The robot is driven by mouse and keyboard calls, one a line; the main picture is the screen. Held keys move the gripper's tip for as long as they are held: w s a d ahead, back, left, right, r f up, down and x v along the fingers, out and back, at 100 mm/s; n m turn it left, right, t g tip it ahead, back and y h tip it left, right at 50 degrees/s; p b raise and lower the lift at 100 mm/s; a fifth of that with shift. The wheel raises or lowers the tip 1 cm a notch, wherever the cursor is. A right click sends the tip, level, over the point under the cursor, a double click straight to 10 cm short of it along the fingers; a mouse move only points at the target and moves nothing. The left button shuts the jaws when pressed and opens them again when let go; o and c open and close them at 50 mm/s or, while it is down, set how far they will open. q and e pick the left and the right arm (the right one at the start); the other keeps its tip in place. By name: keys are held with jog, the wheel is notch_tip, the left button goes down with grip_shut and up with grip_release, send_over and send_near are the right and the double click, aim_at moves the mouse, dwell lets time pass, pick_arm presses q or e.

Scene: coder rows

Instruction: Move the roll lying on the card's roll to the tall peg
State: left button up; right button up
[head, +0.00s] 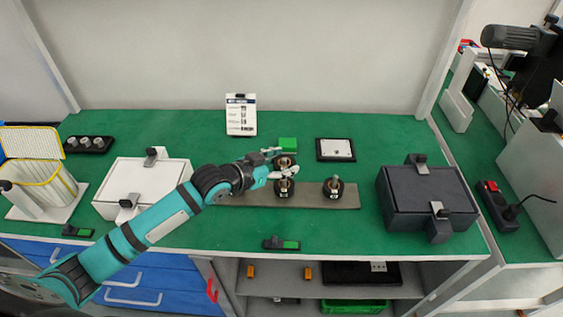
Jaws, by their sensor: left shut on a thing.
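My left gripper (282,164) reaches in from the left over the grey board (310,202) and is shut on a dark roll (286,161) with a coppery middle. This held roll is just behind a second dark roll (284,189), which sits on the board with a peg end showing at its centre. A third dark roll (334,189) sits on the board to the right, also around a peg. The white card (241,116) stands upright at the back; its print is too small to read. I cannot tell which peg is tall. My right gripper is not in view.
A white box (140,185) stands left and a dark case (430,200) right, both with clamps. A framed plate (336,150) lies behind the board. The green tabletop in front is mostly clear.

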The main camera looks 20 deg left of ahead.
pick_arm(q)
jog(key=shift+f+b, duration=1.7)
jog(key=shift+f, duration=1.15)
dwell(0.9)
jog(key=o, duration=1.2)
jog(key=shift+o, duration=0.2)
